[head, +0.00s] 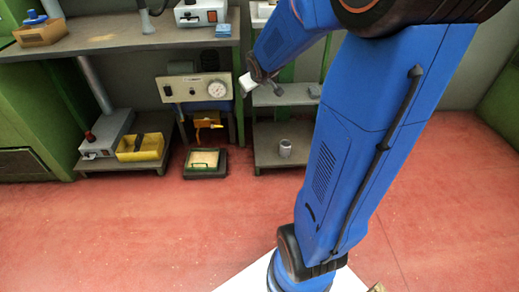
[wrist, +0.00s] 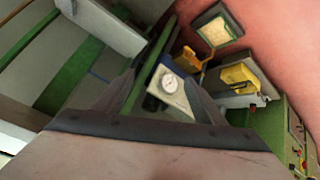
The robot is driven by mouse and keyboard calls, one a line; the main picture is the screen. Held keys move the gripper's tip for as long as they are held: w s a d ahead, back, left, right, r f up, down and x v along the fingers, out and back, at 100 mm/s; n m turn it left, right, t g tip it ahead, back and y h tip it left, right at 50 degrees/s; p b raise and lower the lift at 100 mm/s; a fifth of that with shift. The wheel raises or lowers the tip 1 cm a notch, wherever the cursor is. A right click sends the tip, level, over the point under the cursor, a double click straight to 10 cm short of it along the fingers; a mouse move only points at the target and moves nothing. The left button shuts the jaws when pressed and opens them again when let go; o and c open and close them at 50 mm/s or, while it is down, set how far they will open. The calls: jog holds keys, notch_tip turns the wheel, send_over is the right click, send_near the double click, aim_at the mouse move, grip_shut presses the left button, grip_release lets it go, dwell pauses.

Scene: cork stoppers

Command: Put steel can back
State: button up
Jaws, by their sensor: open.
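A small grey steel can (head: 285,148) stands upright on the low shelf (head: 268,160) in the middle of the head view. My gripper (head: 262,84) is above it and a little to its left, well apart from it, in front of the shelving. In the wrist view my gripper (wrist: 170,78) shows two dark fingers spread apart with nothing held between them. Past the fingers I see the box with the round dial (wrist: 170,83). I cannot make out the can in the wrist view.
The dial box (head: 195,88) sits left of my gripper. A yellow bin (head: 140,147) stands on a low shelf at left, and a framed tray (head: 205,163) is near the floor. A grey middle shelf (head: 285,95) lies above the can. Red floor (head: 120,230) in front is clear.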

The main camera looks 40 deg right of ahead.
jog(key=s+a+r+g+y, duration=0.1)
jog(key=s+a, duration=0.5)
jog(key=s, duration=0.4)
jog(key=s+a+r+g+y, duration=0.1)
jog(key=s+a, duration=0.6)
jog(key=s, duration=0.4)
jog(key=s+a+r+g+y, duration=0.1)
jog(key=s+a+r, duration=0.1)
jog(key=s+a, duration=0.4)
jog(key=s, duration=0.4)
jog(key=shift+s+a, duration=0.35)
jog(key=shift+a, duration=0.05)
